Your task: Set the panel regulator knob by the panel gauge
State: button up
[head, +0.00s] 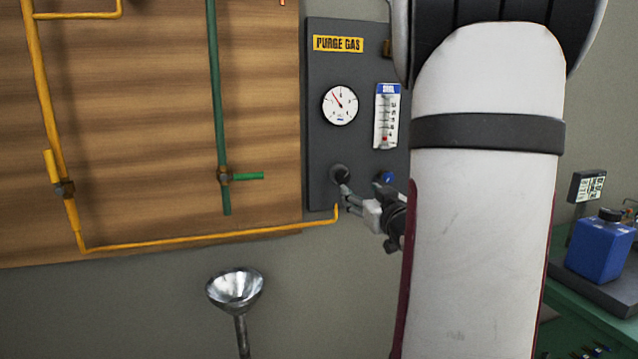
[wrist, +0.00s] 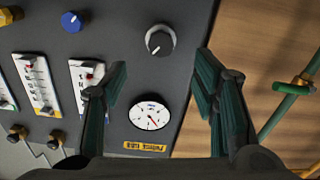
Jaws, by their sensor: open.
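The regulator knob (head: 339,173) is a dark round knob low on the dark grey panel (head: 322,60). The gauge (wrist: 151,113) appears upside down between the fingers in the wrist view. My gripper (head: 347,200) is just below the knob in the head view. In the wrist view my gripper (wrist: 160,66) is open and empty, its fingertips apart from the knob.
A white flowmeter (head: 386,116) and a blue knob (head: 386,177) are to the right on the panel. A green pipe (head: 217,100) runs up the wooden board. A metal funnel (head: 236,288) stands below.

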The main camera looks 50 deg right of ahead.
aim_at(344, 179)
jog(key=x, duration=1.2)
jog(key=shift+w, duration=0.4)
jog(key=c, duration=1.2)
